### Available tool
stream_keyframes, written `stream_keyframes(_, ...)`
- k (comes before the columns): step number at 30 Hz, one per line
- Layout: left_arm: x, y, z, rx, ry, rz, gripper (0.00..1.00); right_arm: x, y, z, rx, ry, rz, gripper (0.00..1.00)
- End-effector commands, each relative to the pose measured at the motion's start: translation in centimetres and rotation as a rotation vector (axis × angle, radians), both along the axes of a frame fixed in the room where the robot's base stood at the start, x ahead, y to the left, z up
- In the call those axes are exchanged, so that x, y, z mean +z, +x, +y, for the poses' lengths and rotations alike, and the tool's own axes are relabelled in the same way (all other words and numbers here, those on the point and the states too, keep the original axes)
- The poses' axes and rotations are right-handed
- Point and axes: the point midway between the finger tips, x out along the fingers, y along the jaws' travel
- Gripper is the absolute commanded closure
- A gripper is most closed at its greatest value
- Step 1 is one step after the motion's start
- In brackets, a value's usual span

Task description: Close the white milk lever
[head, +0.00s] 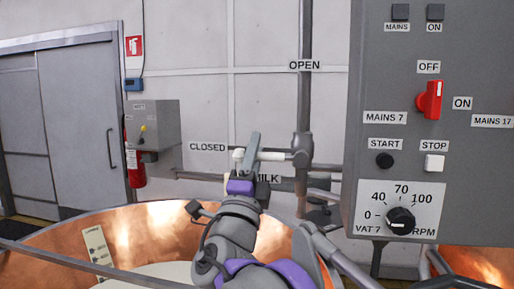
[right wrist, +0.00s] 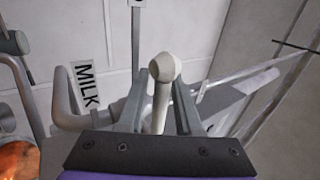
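The white milk lever (head: 271,156) lies about level in the head view. It runs left from its pivot on the grey pipe towards the CLOSED label (head: 207,147). My right gripper (head: 246,158) is at the lever's free, round end. In the right wrist view the lever (right wrist: 160,100) stands between the two fingers of my right gripper (right wrist: 160,105), with gaps showing beside it. The gripper looks open around the lever. The OPEN label (head: 304,65) is above, beside the upright pipe. The MILK label (right wrist: 85,84) is partly hidden in the head view. My left gripper is not in view.
A grey control panel (head: 400,180) with a red switch (head: 430,100) stands close on the right. A copper vat (head: 160,225) lies below my right arm. Grey pipes (head: 304,100) run along the wall. A small grey box (head: 153,124) hangs at the left.

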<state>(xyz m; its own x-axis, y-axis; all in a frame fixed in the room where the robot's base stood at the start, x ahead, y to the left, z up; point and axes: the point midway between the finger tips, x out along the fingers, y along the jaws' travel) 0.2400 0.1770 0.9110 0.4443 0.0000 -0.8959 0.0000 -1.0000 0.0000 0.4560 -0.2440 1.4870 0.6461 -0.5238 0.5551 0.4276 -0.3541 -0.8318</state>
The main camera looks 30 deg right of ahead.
Motion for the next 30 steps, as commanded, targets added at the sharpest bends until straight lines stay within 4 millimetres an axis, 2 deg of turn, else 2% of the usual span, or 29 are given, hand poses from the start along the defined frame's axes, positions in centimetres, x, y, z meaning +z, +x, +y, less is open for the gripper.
stream_keyframes(6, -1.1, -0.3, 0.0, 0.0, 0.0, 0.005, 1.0, -2.8, -2.9, 2.5, 0.005, 0.001, 0.001, 0.67)
stream_keyframes(12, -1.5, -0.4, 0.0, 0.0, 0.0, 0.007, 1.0, -4.5, -5.1, 4.2, 0.004, 0.001, 0.002, 0.67)
stream_keyframes(18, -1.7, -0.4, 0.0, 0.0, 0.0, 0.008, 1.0, -5.2, -5.9, 4.8, 0.001, 0.001, 0.001, 0.67)
stream_keyframes(30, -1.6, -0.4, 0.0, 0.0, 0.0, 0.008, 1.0, -5.2, -6.0, 4.8, 0.0, 0.001, 0.001, 0.67)
